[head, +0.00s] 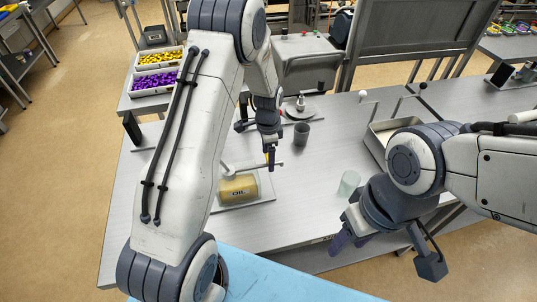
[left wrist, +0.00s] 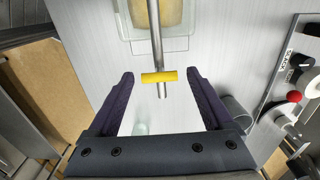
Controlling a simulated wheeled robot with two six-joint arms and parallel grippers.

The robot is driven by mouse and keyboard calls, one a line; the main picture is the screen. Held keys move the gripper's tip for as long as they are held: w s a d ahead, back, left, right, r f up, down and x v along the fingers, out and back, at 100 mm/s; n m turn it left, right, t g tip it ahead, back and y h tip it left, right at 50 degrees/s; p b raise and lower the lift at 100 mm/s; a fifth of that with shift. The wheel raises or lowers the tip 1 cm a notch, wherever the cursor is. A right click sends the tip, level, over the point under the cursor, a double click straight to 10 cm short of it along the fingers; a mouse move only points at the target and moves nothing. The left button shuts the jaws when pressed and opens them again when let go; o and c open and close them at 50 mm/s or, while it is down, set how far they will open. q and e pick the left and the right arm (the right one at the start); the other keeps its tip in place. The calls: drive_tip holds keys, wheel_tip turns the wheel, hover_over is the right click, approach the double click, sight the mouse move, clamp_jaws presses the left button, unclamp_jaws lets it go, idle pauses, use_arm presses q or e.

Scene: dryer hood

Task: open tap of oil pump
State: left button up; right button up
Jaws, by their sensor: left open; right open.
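The oil pump (head: 238,187) is a tan container marked OIL on a pale base; its top edge also shows in the left wrist view (left wrist: 157,12). A grey pipe (left wrist: 157,45) runs out from it, with a yellow tap handle (left wrist: 153,77) set across it. My left gripper (head: 270,155) is open above the pump's pipe. In the left wrist view, the handle lies between its two spread fingertips, with a gap on each side. My right gripper (head: 350,238) hangs near the table's front right edge, apart from the pump.
A pale green glass (head: 349,183) stands right of the pump. A grey cup (head: 301,133) stands behind it. A metal tray (head: 376,143) is at the right. Bins of yellow and purple pieces (head: 157,82) are at the back left. The table between pump and glass is clear.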

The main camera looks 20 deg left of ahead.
use_arm(q)
clamp_jaws()
drive_tip(key=shift+n, duration=0.3)
drive_tip(key=n+b, duration=0.1)
drive_tip(key=n, duration=0.2)
drive_tip(key=shift+f+n+b, duration=0.1)
drive_tip(key=shift+n+b, duration=0.2)
drive_tip(key=shift+b, duration=0.1)
drive_tip(key=n+b, duration=0.1)
drive_tip(key=n, duration=0.3)
drive_tip(key=n+b, duration=0.1)
drive_tip(key=n, duration=0.4)
drive_tip(key=n+b, duration=0.1)
drive_tip(key=n, duration=0.3)
drive_tip(key=shift+n, duration=0.3)
unclamp_jaws()
